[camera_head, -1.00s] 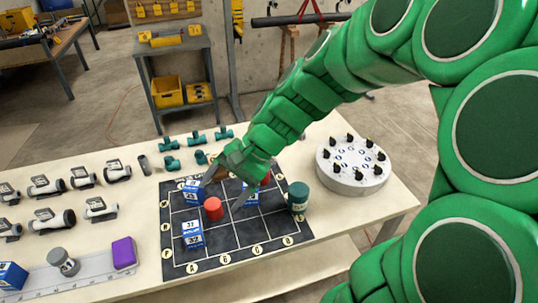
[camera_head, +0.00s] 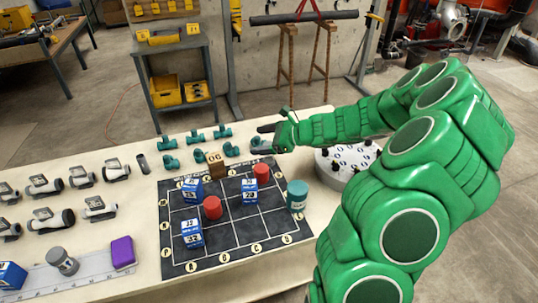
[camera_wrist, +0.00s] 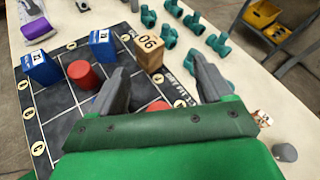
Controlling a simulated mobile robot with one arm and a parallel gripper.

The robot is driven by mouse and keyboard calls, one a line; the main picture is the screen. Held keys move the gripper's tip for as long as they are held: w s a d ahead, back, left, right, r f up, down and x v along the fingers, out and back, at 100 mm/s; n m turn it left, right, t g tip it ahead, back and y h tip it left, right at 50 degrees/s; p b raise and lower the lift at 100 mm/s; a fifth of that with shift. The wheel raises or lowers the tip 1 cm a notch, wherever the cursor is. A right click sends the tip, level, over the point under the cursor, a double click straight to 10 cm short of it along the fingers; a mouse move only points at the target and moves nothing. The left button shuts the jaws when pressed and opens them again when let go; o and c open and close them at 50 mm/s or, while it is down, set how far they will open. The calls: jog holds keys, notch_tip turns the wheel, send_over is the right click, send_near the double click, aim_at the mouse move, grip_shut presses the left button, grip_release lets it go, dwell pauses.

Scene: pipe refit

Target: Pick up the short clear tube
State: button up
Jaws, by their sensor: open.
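I cannot pick out a plainly clear tube. My gripper (camera_head: 266,129) is above the table's back edge, right of the fittings and far from that tube. In the wrist view my gripper (camera_wrist: 161,72) has its two fingers spread, with nothing between them. A wooden block marked 06 (camera_head: 215,165) stands on the table beyond the fingers.
A dark grid mat (camera_head: 240,225) holds blue boxes (camera_head: 192,235) and red cylinders (camera_head: 212,208). A teal cylinder (camera_head: 297,196) stands at its right edge. Several teal fittings (camera_head: 195,137) line the back. A round white stand (camera_head: 345,165) is partly behind my arm.

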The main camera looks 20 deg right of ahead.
jog(key=w+d+f+m+t+h, duration=0.25)
jog(key=d+f+m, duration=0.25)
jog(key=d+f, duration=0.3)
jog(key=shift+y, duration=0.25)
jog(key=shift+w+a+f, duration=0.3)
jog(key=shift+w+a, duration=0.05)
jog(key=shift+w, duration=0.4)
jog(key=shift+w+a+f, duration=0.25)
jog(key=shift+w+a, duration=0.1)
jog(key=shift+w, duration=0.4)
jog(key=shift+w+a+f, duration=0.3)
jog(key=shift+w+a, duration=0.05)
jog(key=shift+w, duration=0.4)
jog(key=shift+x, duration=0.8)
jog(key=c, duration=1.1)
jog(key=shift+o, duration=0.2)
